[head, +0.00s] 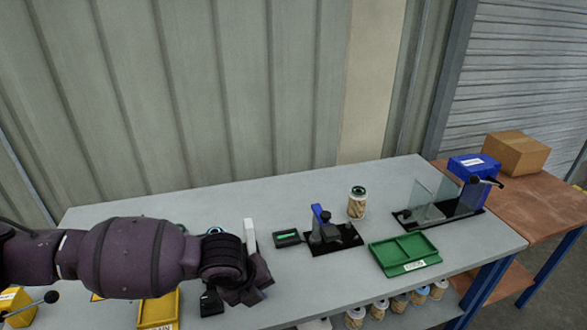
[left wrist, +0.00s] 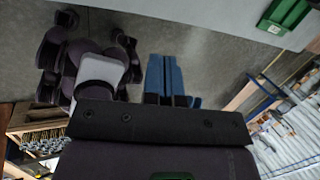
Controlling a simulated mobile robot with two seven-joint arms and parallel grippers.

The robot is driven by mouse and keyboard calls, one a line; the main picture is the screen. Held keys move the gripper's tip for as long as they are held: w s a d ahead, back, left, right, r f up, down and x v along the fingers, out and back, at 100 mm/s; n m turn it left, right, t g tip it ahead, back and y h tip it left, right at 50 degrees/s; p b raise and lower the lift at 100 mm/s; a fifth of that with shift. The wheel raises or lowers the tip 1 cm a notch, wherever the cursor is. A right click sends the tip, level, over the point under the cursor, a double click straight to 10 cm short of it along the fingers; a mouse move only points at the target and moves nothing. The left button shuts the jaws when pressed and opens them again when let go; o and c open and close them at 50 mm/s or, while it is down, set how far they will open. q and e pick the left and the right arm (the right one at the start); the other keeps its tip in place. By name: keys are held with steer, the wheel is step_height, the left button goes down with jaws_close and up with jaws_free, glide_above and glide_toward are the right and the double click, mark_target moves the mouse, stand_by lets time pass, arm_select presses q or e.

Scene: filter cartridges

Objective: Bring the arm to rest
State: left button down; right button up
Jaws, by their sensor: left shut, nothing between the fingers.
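My left arm reaches in from the left over the grey workbench (head: 330,290) in the head view. Its gripper (head: 245,290) is over the front part of the bench, and its fingers are hard to make out there. In the left wrist view, the left gripper (left wrist: 168,85) shows as narrow fingers close together beyond the dark gripper body, shut with nothing held. The arm hides part of the bench's left side. My right gripper is in neither view.
A cartridge (head: 357,203) stands behind the green tray (head: 404,254). A blue-and-black fixture (head: 325,226) and a clear-panelled fixture (head: 440,205) stand on the bench. A yellow tray (head: 158,310) is below my arm.

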arm_select(q)
steer(key=w+d+r+n+t+h, duration=0.55)
steer(key=d+r+n+h, duration=0.35)
steer(key=n, duration=0.3)
steer(key=s+a+f+n+t+y+b, duration=0.1)
steer(key=s+a+f+n+t+y, duration=0.15)
steer(key=a+f+n, duration=0.35)
steer(key=s+a+f+n+t+y, duration=0.1)
steer(key=a+f+n+t+y, duration=0.15)
steer(key=a, duration=0.45)
steer(key=s+a+f+n+t+y+b, duration=0.1)
steer(key=s+a+f+n+t+y, duration=0.15)
steer(key=a+n, duration=0.4)
steer(key=s+a+f+n+g+y, duration=0.1)
steer(key=s+a+f+g+y, duration=0.1)
steer(key=s+a+f, duration=0.2)
steer(key=s+a+f+n+g+y+b, duration=0.1)
steer(key=s+a+f, duration=0.4)
steer(key=s+f, duration=0.5)
steer(key=shift+s+a+f+n+g+y, duration=0.3)
steer(key=shift+s+n+g+y, duration=0.35)
steer(key=shift+s+y, duration=0.35)
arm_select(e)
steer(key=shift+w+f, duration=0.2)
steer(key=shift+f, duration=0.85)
